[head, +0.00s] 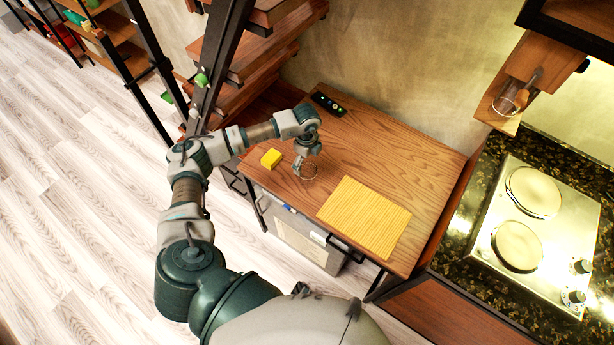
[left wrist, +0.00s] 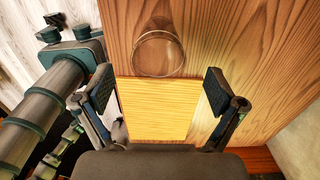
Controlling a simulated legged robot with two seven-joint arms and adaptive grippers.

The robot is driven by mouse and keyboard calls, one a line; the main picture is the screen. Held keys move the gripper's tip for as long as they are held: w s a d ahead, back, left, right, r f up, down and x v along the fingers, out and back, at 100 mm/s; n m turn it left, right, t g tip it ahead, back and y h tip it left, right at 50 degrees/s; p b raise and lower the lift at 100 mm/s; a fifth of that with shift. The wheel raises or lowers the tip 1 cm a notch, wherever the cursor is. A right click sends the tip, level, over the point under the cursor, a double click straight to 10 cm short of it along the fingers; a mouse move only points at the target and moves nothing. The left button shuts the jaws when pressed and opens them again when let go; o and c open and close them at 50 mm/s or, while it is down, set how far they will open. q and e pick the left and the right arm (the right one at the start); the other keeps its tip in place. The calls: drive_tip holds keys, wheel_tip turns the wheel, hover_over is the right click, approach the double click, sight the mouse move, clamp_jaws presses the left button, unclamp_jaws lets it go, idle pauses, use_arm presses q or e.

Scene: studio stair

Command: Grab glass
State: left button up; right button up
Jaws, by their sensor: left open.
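A clear glass (head: 310,172) stands on the wooden table, just behind and left of a yellow mat. In the left wrist view the glass (left wrist: 158,54) shows beyond the mat, ahead of the fingers and roughly centred between them. My left gripper (head: 302,164) is over the table right by the glass, partly overlapping it in the head view. In the left wrist view its two fingers (left wrist: 158,88) are spread wide with nothing held between them. My right gripper is in neither view.
The yellow mat (head: 365,217) lies on the table (head: 425,165). A yellow block (head: 271,158) is left of the glass, and a dark remote-like object (head: 328,103) is at the back. Wooden stairs (head: 265,55) rise behind. A two-plate stove (head: 530,235) is at right.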

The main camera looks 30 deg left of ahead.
sight(307, 169)
use_arm(q)
wheel_tip(307, 169, down, 4)
drive_tip(key=shift+s+d, duration=0.1)
drive_tip(key=shift+d, duration=0.05)
drive_tip(key=shift+d+f, duration=0.25)
drive_tip(key=shift+f, duration=0.1)
drive_tip(key=shift+c, duration=0.5)
drive_tip(key=c, duration=0.4)
drive_tip(key=shift+a, duration=0.25)
clamp_jaws()
drive_tip(key=shift+d, duration=0.1)
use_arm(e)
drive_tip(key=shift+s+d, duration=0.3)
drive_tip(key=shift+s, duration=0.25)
use_arm(q)
drive_tip(key=shift+r, duration=0.1)
